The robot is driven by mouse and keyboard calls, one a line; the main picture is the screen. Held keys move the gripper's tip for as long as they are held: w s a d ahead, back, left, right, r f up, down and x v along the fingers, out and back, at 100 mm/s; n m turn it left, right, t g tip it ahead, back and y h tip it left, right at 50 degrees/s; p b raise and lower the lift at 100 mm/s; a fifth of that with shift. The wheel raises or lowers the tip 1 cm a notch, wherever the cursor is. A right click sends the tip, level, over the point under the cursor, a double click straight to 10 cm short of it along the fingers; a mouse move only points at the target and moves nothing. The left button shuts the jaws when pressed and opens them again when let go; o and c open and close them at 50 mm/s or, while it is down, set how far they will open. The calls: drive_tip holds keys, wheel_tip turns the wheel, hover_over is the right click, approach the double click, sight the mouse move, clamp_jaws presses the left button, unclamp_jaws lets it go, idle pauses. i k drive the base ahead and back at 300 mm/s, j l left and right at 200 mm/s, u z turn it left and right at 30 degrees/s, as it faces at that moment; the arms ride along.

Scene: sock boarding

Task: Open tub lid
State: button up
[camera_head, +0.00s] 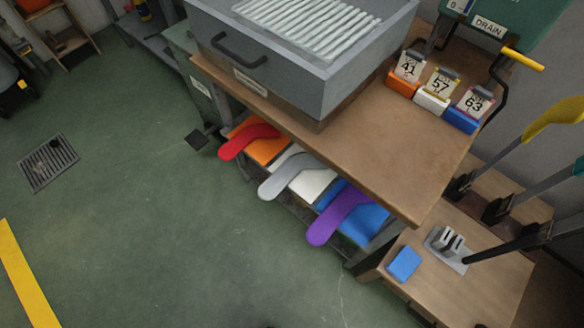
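A large grey metal box (300,85) stands on the brown bench, cut off by the top edge. It has a dark bar handle (238,52) and a small label (250,83) on its front. White ribbed strips (310,25) show in its top. I cannot tell whether this box is the tub, or which part is a lid. A green housing (525,30) marked DRAIN, with a yellow-ended black lever (520,60) beside it, is at the top right, partly cut off. My gripper is not in view.
Cards 41, 57 and 63 stand in orange, white and blue blocks (432,103) on the bench (400,150). Red, grey and purple sock-shaped pieces (290,180) jut out below. A lower right table holds a blue block (404,263) and levers.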

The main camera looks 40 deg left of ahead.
sight(316, 92)
drive_tip(key=u, duration=1.3)
